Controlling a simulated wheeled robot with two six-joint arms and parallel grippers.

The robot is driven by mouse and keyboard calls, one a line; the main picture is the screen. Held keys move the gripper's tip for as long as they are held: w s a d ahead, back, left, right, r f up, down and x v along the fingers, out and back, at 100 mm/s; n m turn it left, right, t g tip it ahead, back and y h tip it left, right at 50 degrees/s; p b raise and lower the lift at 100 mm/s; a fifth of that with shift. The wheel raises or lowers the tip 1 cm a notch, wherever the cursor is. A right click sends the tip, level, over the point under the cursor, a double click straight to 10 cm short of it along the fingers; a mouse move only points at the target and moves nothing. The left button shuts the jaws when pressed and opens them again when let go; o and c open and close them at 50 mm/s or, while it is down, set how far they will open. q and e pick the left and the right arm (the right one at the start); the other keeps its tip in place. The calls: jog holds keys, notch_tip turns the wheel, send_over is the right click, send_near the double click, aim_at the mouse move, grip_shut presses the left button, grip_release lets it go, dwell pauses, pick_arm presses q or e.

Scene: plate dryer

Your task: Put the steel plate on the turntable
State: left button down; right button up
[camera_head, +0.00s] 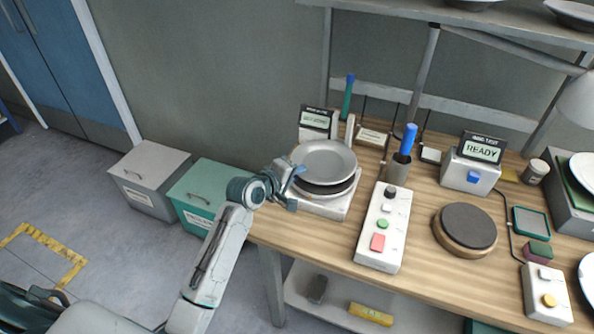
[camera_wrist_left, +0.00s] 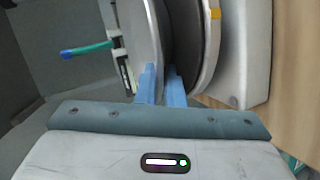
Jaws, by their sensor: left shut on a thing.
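The round grey steel plate (camera_head: 324,158) is at the left end of the table, over a dark round disc (camera_head: 327,188) on a white unit (camera_head: 322,208). My left gripper (camera_head: 296,174) is shut on the plate's near left rim. In the left wrist view the blue fingertips (camera_wrist_left: 161,85) pinch the edge of the plate (camera_wrist_left: 140,35), with the dark disc (camera_wrist_left: 182,45) close beside it. I cannot tell if the plate touches the disc. The turntable (camera_head: 466,229), a dark round top on a wooden base, is bare. My right gripper is not in view.
A white control box (camera_head: 381,229) with red and green buttons stands between the plate and the turntable. Behind it is a cup (camera_head: 398,171) with a blue-handled tool. A READY display (camera_head: 481,150) is behind the turntable. A yellow-button box (camera_head: 546,293) is at right.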

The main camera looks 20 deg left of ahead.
pick_arm(q)
jog(key=shift+r, duration=0.1)
jog(key=c, duration=2)
grip_release()
jog(key=shift+f, duration=0.25)
jog(key=shift+o, duration=0.9)
jog(key=shift+s+r, duration=0.1)
jog(key=shift+r, duration=0.1)
jog(key=b+v, duration=0.2)
jog(key=v, duration=1)
